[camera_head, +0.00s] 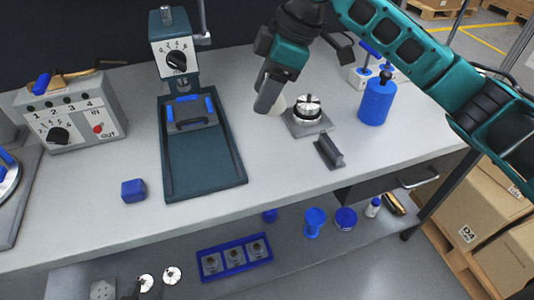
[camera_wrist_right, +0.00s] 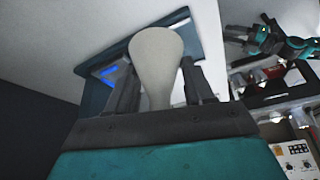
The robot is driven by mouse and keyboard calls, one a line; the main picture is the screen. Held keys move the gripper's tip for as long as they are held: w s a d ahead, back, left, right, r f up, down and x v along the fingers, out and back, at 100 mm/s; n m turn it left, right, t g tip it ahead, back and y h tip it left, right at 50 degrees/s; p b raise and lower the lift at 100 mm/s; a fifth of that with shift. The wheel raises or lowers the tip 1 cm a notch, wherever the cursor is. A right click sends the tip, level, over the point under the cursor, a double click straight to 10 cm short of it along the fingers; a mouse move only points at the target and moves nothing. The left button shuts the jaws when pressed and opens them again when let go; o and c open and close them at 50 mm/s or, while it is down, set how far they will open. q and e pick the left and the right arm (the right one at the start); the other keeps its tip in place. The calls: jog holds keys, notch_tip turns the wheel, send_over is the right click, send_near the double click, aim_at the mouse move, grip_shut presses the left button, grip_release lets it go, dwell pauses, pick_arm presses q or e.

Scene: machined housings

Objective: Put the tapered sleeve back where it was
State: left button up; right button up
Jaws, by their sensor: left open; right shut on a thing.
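The tapered sleeve is a pale grey cone (camera_wrist_right: 156,58). In the right wrist view it sits between the two dark fingers of my right gripper (camera_wrist_right: 156,92), its wide end pointing away from the palm. In the head view my right gripper (camera_head: 270,92) is shut on it just above the bench, left of the round metal fixture. Only a pale sliver of the sleeve (camera_head: 281,104) shows behind the finger there. I cannot tell whether it touches the bench. My left gripper (camera_wrist_right: 234,35) shows small in the right wrist view, its fingers apart, away from the sleeve.
The metal fixture (camera_head: 307,110) stands on a square base, with a dark bracket (camera_head: 329,151) in front and a blue bottle (camera_head: 377,101) to its right. A dark green press (camera_head: 205,165) stands left. A blue cube (camera_head: 134,190) lies further left. The bench front is mostly clear.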

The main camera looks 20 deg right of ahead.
jog(key=b, duration=0.1)
send_over(260, 161)
jog(key=d, duration=0.1)
jog(key=f, duration=1)
jog(key=shift+s+d+f, duration=0.1)
jog(key=shift+s+d, duration=0.05)
jog(key=shift+s, duration=0.05)
jog(key=shift+f, duration=0.5)
notch_tip(260, 161, down, 4)
jog(key=shift+b, duration=0.4)
jog(key=shift+f, duration=0.1)
jog(key=o, duration=1.1)
jog(key=shift+c, duration=0.2)
